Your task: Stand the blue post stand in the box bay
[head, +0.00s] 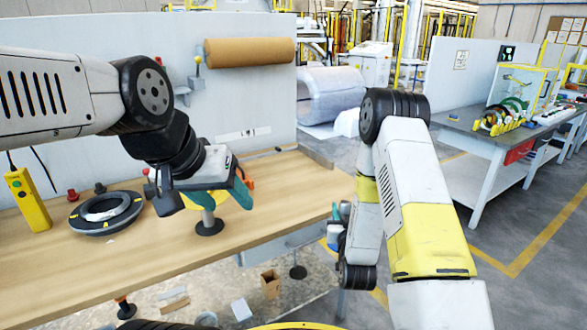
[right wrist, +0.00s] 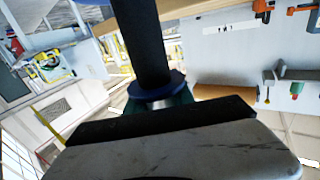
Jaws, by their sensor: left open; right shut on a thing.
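In the right wrist view, the blue post stand shows as a dark post (right wrist: 146,45) with a blue collar (right wrist: 158,90). My right gripper (right wrist: 155,105) is shut on it just by the collar. In the head view my right gripper (head: 340,212) is mostly hidden behind my right forearm, beyond the table's right end, and I cannot make out the held stand clearly. My left gripper (head: 228,196) is open over the wooden table, at a post stand with a yellow collar and a dark round base (head: 209,227). I cannot identify the box bay with certainty.
A dark ring-shaped coil (head: 106,212) and a yellow hand control (head: 28,200) are on the table's left. A brown paper roll (head: 249,52) hangs on the back panel. A small brown box (head: 270,284) is below the table's front edge. The table's right part is clear.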

